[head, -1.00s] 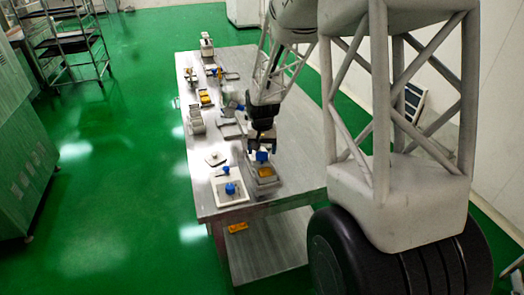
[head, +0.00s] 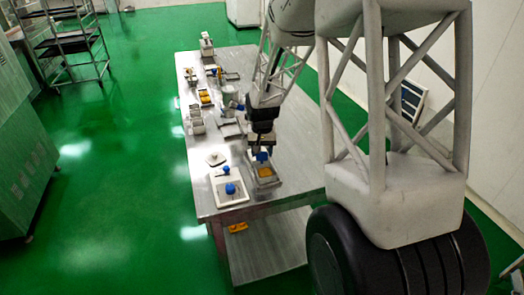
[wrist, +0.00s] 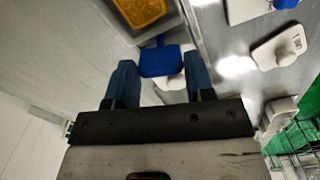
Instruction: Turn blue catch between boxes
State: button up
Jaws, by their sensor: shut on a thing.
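The blue catch (head: 262,156) is at the near end of the table, at the back edge of a grey tray with an orange-yellow block (head: 264,171). The tray's orange block also shows in the wrist view (wrist: 140,9). The fingers partly hide the contact, and a whitish part sits beside the catch.
A white board with a blue knob (head: 230,188) lies left of the tray. A white rounded piece (head: 215,159) lies behind that board. Several small devices line the table's left side. The table's right side (head: 300,155) is bare.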

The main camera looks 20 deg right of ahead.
jog(key=shift+n, duration=1.8)
jog(key=o, duration=0.9)
jog(key=shift+r, duration=0.1)
jog(key=shift+r, duration=3.8)
